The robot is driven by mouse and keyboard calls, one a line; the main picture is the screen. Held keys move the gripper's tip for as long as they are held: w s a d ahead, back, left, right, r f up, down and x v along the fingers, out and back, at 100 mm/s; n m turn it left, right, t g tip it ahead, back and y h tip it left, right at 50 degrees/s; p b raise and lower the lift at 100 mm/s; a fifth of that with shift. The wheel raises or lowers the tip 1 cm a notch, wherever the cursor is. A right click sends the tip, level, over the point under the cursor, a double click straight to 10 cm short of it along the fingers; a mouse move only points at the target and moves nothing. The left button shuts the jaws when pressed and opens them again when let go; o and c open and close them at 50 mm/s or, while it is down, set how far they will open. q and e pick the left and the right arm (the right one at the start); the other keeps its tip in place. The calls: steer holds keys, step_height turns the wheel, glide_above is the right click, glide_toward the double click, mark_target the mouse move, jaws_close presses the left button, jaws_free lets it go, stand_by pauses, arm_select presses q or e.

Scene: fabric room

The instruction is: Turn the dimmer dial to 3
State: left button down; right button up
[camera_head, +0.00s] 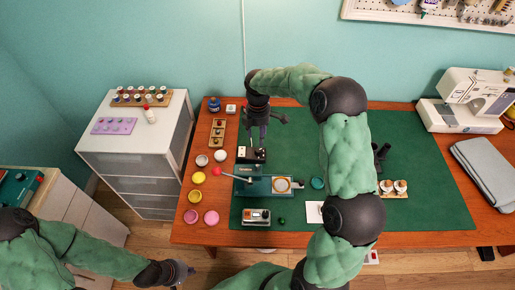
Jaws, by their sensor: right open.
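A small dark box with a pale face (247,155) stands on the green mat near its left edge. It may carry the dimmer dial, but the dial and its numbers are too small to read. My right gripper (262,137) points down just above and behind this box. It is open, and I cannot tell whether it touches the box. My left gripper (186,271) is low at the bottom of the view, in front of the table and away from the box. Its fingers are too small to tell open from shut.
A teal machine with a red knob (252,186) stands in front of the box. A grey device (256,217) sits nearer the front edge. Several coloured pots (194,196) line the table's left side. A sewing machine (465,105) and folded grey cloth (484,168) are at right.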

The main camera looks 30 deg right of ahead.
mark_target(259, 150)
step_height(259, 150, down, 8)
steer(key=shift+s+f+b, duration=0.1)
steer(key=shift+f+b, duration=0.15)
steer(key=shift+b, duration=0.95)
steer(key=shift+c, duration=0.3)
jaws_close()
